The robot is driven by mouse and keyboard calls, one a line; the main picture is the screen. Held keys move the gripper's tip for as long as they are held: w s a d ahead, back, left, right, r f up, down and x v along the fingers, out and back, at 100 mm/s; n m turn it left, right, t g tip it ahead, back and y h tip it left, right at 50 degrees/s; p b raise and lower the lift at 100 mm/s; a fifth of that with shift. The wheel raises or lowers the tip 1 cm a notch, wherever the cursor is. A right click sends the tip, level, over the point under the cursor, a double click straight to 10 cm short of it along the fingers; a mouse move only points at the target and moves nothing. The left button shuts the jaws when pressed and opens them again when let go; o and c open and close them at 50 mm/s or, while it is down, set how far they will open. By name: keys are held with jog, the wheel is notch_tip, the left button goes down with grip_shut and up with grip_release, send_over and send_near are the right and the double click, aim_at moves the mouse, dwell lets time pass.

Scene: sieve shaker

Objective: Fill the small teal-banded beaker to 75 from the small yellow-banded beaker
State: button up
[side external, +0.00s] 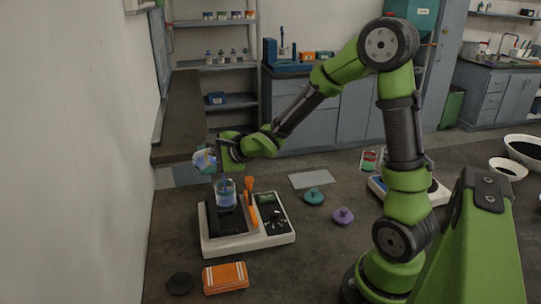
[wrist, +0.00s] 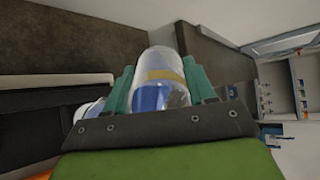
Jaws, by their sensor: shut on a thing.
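My gripper (side external: 214,157) is shut on the small yellow-banded beaker (side external: 204,161), a clear beaker with blue liquid in it. In the wrist view its yellow band (wrist: 166,75) shows between the teal finger pads. The beaker is tipped over and held above and slightly left of a second clear beaker (side external: 226,195). That one stands on the white-based device and holds blue liquid; I take it for the teal-banded beaker, though its band and marks are too small to read. Part of it shows at the left in the wrist view (wrist: 88,110), mostly hidden by my gripper.
The white-based device (side external: 262,242) has a dark panel and an orange upright part (side external: 251,203). An orange striped block (side external: 225,277) and a black lid (side external: 180,284) lie in front. Teal (side external: 314,196) and purple (side external: 343,215) knobbed lids lie right. The wall is close at left.

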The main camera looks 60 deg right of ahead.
dwell(0.3)
jog(key=shift+w+d+f+g, duration=0.15)
jog(key=shift+f+g, duration=0.2)
jog(key=shift+g, duration=0.75)
jog(key=shift+f+g, duration=0.15)
jog(key=shift+g, duration=0.15)
jog(key=shift+w+r+g, duration=0.1)
jog(key=shift+r+g, duration=0.4)
jog(key=shift+g, duration=0.5)
jog(key=shift+w+a+f+n+g+b, duration=0.15)
jog(key=shift+w+f+g+b, duration=0.05)
jog(key=shift+w+g, duration=0.2)
jog(key=shift+w+a+f+n+g+b, duration=0.15)
jog(key=shift+w+g+b, duration=0.1)
jog(key=shift+g, duration=0.15)
jog(key=w+f+g+b, duration=0.1)
jog(key=w+f+g, duration=0.2)
jog(key=f+g, duration=0.2)
jog(key=shift+w+f+n+g+b, duration=0.3)
jog(key=shift+f+g, duration=0.1)
jog(key=shift+f, duration=0.25)
